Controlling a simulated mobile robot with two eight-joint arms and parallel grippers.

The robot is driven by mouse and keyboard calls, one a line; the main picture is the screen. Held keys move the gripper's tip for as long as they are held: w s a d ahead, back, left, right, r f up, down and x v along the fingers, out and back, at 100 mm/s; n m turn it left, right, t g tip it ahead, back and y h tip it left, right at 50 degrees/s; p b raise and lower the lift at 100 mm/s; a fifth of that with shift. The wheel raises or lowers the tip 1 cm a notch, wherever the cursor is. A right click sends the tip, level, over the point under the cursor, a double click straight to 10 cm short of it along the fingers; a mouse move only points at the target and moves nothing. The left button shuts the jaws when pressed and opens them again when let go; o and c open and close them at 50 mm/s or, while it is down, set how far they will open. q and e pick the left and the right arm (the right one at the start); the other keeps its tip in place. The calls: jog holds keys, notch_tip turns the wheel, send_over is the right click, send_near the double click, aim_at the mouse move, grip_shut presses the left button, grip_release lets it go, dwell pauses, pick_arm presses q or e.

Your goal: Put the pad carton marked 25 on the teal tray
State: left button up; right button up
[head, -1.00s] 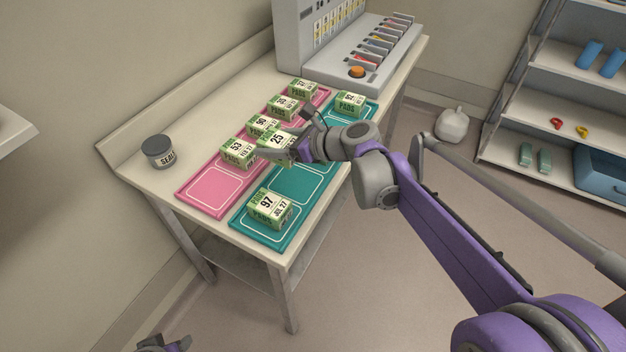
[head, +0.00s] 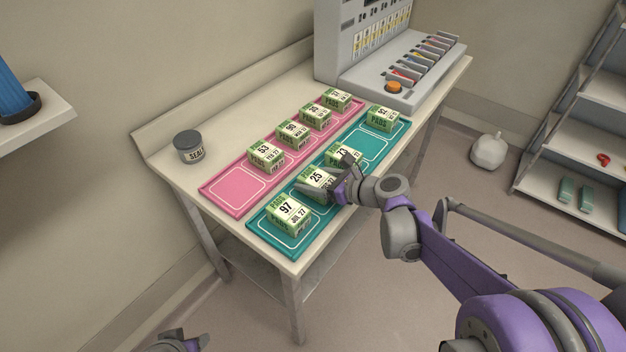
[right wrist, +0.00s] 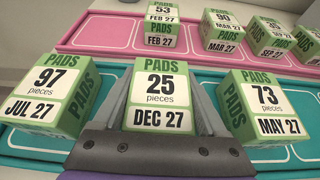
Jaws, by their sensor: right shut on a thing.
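The pad carton marked 25 (head: 317,178) is green and white and is held in my right gripper (head: 326,174). In the right wrist view the carton (right wrist: 160,92) stands upright between the two fingers, label facing the camera. It is over the teal tray (head: 262,226), between the carton marked 97 (head: 288,214) and the carton marked 73 (head: 345,152). I cannot tell whether its base touches the tray. My left gripper (head: 182,343) shows only partly at the bottom edge of the head view; its fingers are not clear.
The pink tray (head: 236,190) beside it holds several cartons, and its near slot is empty. A carton marked 52 (head: 380,119) sits at the teal tray's far end, with an empty slot before it. A dark-lidded jar (head: 188,147) and a grey console (head: 400,92) stand on the table.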

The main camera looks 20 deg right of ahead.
jog(key=shift+f, duration=0.2)
jog(key=o, duration=1.5)
jog(key=shift+r, duration=0.1)
